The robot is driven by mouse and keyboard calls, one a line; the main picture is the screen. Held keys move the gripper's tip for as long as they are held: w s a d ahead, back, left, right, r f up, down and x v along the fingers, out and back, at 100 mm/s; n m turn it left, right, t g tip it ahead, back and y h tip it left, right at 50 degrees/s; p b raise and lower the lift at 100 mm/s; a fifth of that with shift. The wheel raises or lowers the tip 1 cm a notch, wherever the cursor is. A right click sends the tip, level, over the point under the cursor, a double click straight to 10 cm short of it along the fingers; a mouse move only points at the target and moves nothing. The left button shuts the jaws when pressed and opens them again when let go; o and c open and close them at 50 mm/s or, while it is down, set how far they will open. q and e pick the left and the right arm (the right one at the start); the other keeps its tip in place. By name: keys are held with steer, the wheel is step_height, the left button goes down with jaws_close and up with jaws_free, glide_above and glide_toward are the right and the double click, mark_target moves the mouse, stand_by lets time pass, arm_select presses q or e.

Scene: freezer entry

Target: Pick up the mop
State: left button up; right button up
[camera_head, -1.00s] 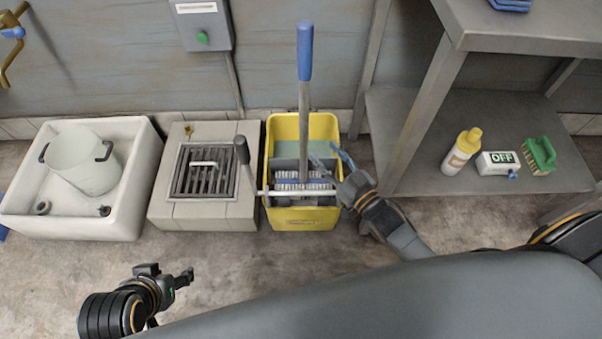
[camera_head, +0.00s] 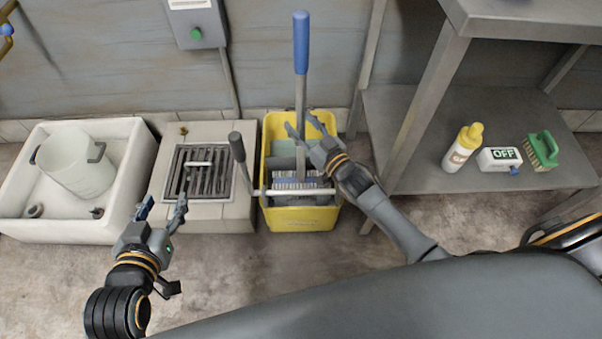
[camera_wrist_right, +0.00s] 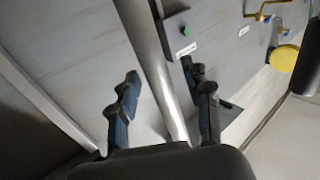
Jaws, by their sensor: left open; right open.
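The mop (camera_head: 301,45) stands upright in the yellow mop bucket (camera_head: 302,219), its grey pole topped by a blue grip. The pole also crosses the right wrist view (camera_wrist_right: 152,55). My right gripper (camera_head: 302,127) is open at the pole, above the bucket. In the right wrist view, the fingers of my right gripper (camera_wrist_right: 165,97) lie on either side of the pole, with gaps visible. The mop's lower end is partly hidden in the bucket. My left gripper (camera_head: 163,208) is open and empty, in front of the floor drain.
The wringer lever (camera_head: 238,150) rises at the bucket's left. The drain block (camera_head: 233,215) and a white sink (camera_head: 75,228) holding a pail stand further left.

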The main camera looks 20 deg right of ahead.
steer(key=shift+w+a, duration=0.1)
steer(key=shift+w, duration=0.05)
steer(key=shift+c, duration=0.2)
jaws_close()
stand_by(0.4)
steer(key=shift+r, duration=0.1)
